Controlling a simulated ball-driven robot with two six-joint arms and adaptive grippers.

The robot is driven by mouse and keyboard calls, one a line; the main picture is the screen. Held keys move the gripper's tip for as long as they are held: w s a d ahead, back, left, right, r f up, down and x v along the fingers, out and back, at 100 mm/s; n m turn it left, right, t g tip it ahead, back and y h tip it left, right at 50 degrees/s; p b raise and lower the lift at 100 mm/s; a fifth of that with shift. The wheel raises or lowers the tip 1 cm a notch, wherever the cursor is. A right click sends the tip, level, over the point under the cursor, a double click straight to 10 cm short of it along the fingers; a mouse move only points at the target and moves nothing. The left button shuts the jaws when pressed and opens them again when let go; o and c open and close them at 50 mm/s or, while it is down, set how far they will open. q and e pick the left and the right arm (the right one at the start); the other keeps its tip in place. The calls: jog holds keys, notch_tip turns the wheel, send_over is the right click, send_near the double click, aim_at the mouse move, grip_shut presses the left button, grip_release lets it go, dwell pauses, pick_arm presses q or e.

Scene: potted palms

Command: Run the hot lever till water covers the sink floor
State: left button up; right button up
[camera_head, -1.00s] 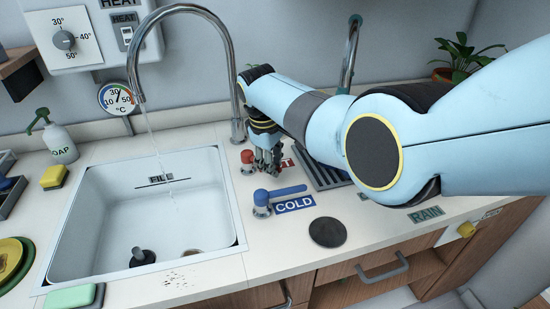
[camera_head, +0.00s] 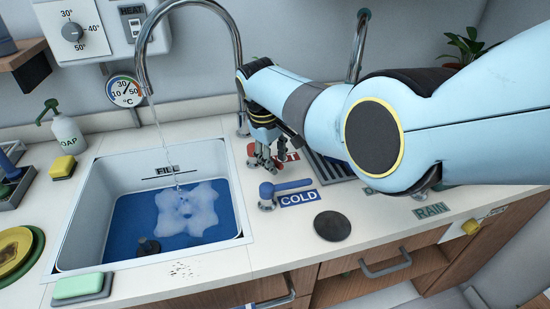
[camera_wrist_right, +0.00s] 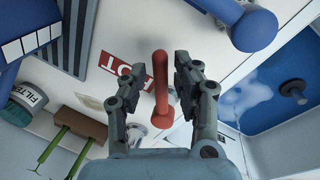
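The sink (camera_head: 90,215) is at the left of the head view. Blue water (camera_head: 125,220) covers its floor, with a pale foamy patch under the stream (camera_head: 160,135) from the curved faucet (camera_head: 236,60). A dark plug or knob (camera_head: 148,246) rises from the water. The red hot lever (camera_wrist_right: 161,95) stands between the fingers of my right gripper (camera_wrist_right: 160,68) in the wrist view, with gaps on both sides. My right gripper (camera_head: 266,163) is open at the lever (camera_head: 252,150), mostly hiding it in the head view. My left gripper is not in view.
The blue cold lever (camera_head: 288,187) is just in front of my right gripper. A dark round disc (camera_head: 332,226) lies on the counter. A soap bottle (camera_head: 66,132), yellow sponge (camera_head: 63,167) and green soap bar (camera_head: 78,285) surround the sink. A thermometer dial (camera_head: 125,91) is behind.

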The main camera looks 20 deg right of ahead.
jog(key=shift+o, duration=0.7)
notch_tip(320, 180, up, 12)
jog(key=s+a, duration=0.1)
jog(key=a, duration=0.1)
jog(key=shift+f, duration=0.15)
jog(key=shift+a, duration=0.1)
dwell(3.4)
